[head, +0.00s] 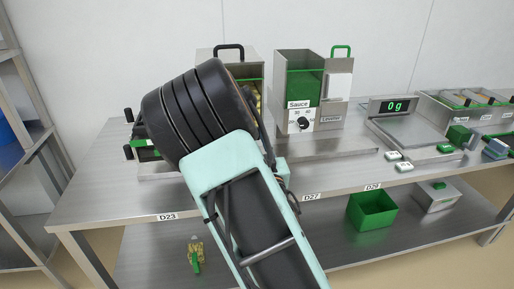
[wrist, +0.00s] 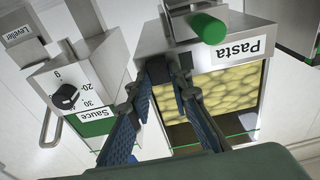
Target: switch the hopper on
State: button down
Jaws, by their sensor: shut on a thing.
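The pasta hopper (wrist: 150,38), labelled "Pasta", appears upside down in the wrist view, with yellow pasta behind its window and a green cylindrical knob (wrist: 208,28) by the label. In the head view the hopper (head: 208,58) is mostly hidden behind my arm. My gripper (wrist: 163,80) is at the hopper's label-side edge, shut on a small dark part (wrist: 158,68) there. The fingers hide most of that part, so its position is unclear. The sauce hopper (head: 296,62) stands to the right, with a black dial (head: 303,124); it also shows in the wrist view (wrist: 100,60).
A scale (head: 408,128) reading "0 g" stands right of the sauce hopper on the steel table (head: 100,190). White and green small blocks lie near it. A green bin (head: 372,212) is on the lower shelf. A shelf rack (head: 30,150) stands at left.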

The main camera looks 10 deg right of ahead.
jog(key=shift+f+t+b, duration=0.6)
jog(key=shift+t+b, duration=0.5)
jog(key=shift+b, duration=3.05)
jog(key=shift+r+t+b, duration=0.2)
jog(key=shift+t+b, duration=0.1)
jog(key=shift+b, duration=0.5)
jog(key=c, duration=1.8)
grip_release()
jog(key=shift+o, duration=0.2)
jog(key=shift+s, duration=0.1)
jog(key=v, duration=0.7)
jog(key=shift+s, duration=0.1)
